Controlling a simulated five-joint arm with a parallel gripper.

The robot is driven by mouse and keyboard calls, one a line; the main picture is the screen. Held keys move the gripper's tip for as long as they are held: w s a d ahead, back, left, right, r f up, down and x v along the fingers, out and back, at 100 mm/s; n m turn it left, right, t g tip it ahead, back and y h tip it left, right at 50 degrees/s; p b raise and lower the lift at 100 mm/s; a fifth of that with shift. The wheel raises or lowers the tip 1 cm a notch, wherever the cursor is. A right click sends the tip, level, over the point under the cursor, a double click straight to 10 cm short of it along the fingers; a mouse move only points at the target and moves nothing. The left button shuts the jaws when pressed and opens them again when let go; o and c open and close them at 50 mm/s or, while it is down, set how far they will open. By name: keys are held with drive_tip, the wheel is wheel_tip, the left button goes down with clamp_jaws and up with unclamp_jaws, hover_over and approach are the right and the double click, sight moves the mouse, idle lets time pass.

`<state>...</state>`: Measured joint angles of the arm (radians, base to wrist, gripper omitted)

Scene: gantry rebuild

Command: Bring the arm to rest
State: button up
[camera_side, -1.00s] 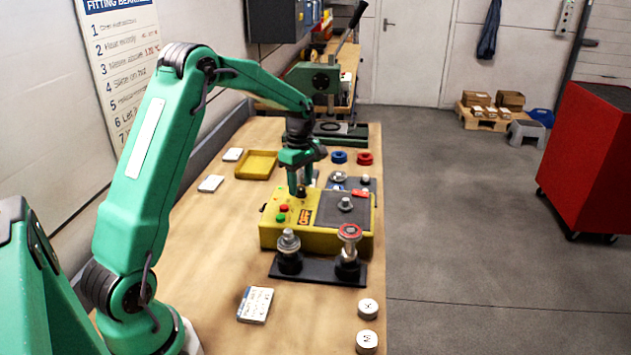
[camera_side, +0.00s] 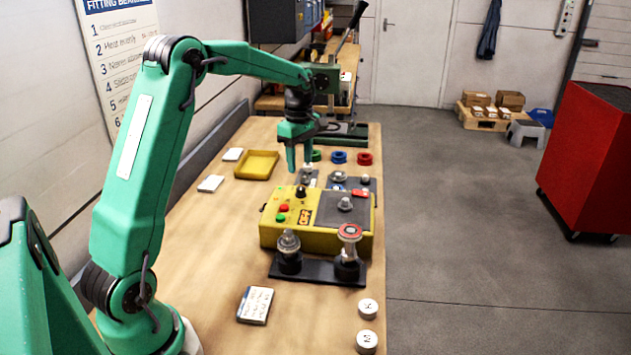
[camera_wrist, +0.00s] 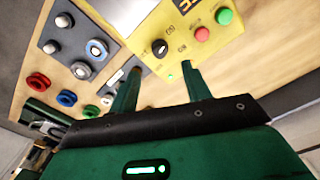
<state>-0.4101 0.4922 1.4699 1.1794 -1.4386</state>
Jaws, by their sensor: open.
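My gripper (camera_side: 300,164) is open and empty. In the side view it hangs above the bench (camera_side: 205,255), behind the black knob of the yellow control box (camera_side: 330,236). In the wrist view its two green fingers (camera_wrist: 158,88) are spread apart, with bare bench between them. The yellow box (camera_wrist: 185,22) lies beyond the fingertips there, showing a black knob, a red button and a green button.
Green, blue (camera_side: 339,157) and red (camera_side: 364,159) rings lie at the back right. Dark trays with metal parts lie behind the box. A black stand (camera_side: 318,272) holds two upright posts in front. A yellow tray (camera_side: 256,165) lies left; the bench's front left is mostly clear.

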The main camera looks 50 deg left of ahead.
drive_tip(key=s+d+r+m+t, duration=0.3)
drive_tip(key=s+d+r+m, duration=0.7)
drive_tip(key=d, duration=0.3)
drive_tip(key=s+d+f+m+t, duration=0.1)
drive_tip(key=s+d+m, duration=0.2)
drive_tip(key=s+m, duration=0.2)
drive_tip(key=s+d+f+m+t, duration=0.1)
drive_tip(key=s+d+m, duration=0.3)
drive_tip(key=s, duration=0.5)
drive_tip(key=shift+s+d+f+m+t, duration=0.2)
drive_tip(key=shift+s+m+t, duration=0.1)
drive_tip(key=shift+m, duration=0.8)
